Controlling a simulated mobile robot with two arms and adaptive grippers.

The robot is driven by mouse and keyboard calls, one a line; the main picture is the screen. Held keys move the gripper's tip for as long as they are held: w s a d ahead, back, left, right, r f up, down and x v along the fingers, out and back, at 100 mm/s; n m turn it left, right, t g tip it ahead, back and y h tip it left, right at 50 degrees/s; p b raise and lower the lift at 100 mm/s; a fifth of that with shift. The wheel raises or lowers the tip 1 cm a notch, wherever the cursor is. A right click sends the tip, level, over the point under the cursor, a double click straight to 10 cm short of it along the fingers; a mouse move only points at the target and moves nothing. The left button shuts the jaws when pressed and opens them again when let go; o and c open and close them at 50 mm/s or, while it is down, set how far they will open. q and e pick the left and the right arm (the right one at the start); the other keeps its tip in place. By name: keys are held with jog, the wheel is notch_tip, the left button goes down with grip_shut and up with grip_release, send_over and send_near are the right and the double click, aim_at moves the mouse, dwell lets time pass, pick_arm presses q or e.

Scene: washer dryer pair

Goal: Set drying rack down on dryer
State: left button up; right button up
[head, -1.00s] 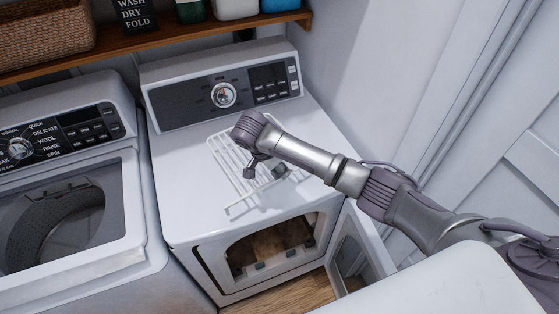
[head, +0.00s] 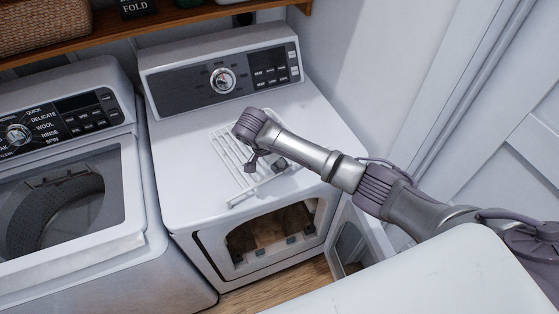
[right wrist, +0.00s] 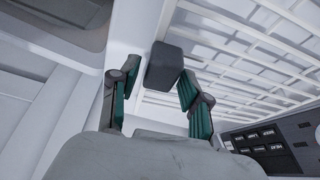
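The white wire drying rack (head: 232,160) is over the white top of the dryer (head: 185,190), slanting toward its front edge. I cannot tell whether it rests fully flat. My right gripper (head: 265,166) reaches in from the right and points down at the rack's right part, hiding some bars. In the right wrist view its dark fingertips (right wrist: 146,70) are beside the rack's edge, with the white bars (right wrist: 245,45) filling the upper right. Whether the fingers clasp a bar is not clear. My left gripper is not in view.
The dryer door (head: 355,240) hangs open at the front right. The control panel (head: 225,78) rises behind the rack. A washer (head: 75,200) stands close on the left. A wooden shelf (head: 190,18) with a basket (head: 45,28) is above. A wall borders the right.

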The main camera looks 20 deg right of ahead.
jog(key=shift+o, duration=0.6)
jog(key=v, duration=1.1)
jog(key=shift+r, duration=0.4)
jog(key=shift+a, duration=0.15)
